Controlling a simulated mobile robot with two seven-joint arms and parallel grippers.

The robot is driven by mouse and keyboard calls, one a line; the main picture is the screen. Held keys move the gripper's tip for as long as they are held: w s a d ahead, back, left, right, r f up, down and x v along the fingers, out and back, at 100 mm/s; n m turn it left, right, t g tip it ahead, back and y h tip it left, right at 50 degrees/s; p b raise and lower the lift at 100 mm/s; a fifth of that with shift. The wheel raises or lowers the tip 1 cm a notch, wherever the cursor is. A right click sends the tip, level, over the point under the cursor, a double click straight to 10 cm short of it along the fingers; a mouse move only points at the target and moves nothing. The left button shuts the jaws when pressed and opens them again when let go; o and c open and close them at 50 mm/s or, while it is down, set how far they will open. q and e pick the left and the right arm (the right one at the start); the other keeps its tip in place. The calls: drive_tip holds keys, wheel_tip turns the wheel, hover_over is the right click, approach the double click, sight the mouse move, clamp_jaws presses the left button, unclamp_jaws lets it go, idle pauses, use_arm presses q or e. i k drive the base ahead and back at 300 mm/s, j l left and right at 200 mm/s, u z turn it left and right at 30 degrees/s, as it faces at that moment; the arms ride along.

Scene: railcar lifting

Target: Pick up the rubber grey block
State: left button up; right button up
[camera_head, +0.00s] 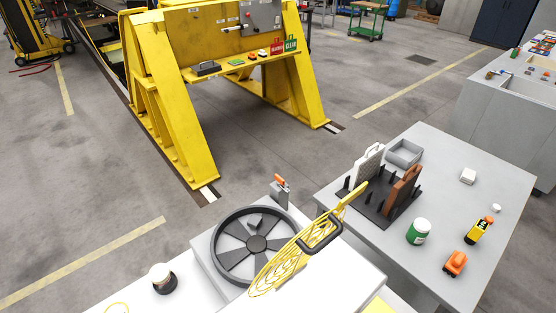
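I cannot tell for sure which thing is the rubber grey block. A dark grey block-like piece (206,69) lies at the left end of the yellow shelf on the stand. A light grey square piece (404,153), which looks like a shallow tray, sits at the back of the grey table. A small whitish block (468,176) lies alone farther right on that table.
The yellow stand (177,110) has red and green tags on its shelf. The grey table (455,230) holds a dark rack (378,213), a green jar (418,232) and orange items. Open floor lies left.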

sight(255, 221)
drive_tip(key=u, duration=0.35)
drive_tip(key=k+j+z, duration=0.15)
drive_tip(key=j, duration=0.2)
drive_tip(key=j+z, duration=0.2)
drive_tip(key=j, duration=0.2)
drive_tip(key=i+j+z, duration=1.1)
drive_tip(key=j, duration=0.2)
drive_tip(key=j+z, duration=0.25)
drive_tip(key=j, duration=0.15)
drive_tip(key=i+j+z, duration=0.25)
drive_tip(key=j, duration=0.2)
drive_tip(key=j+z, duration=0.3)
drive_tip(key=j, duration=0.2)
drive_tip(key=j+z, duration=0.25)
drive_tip(key=j, duration=0.25)
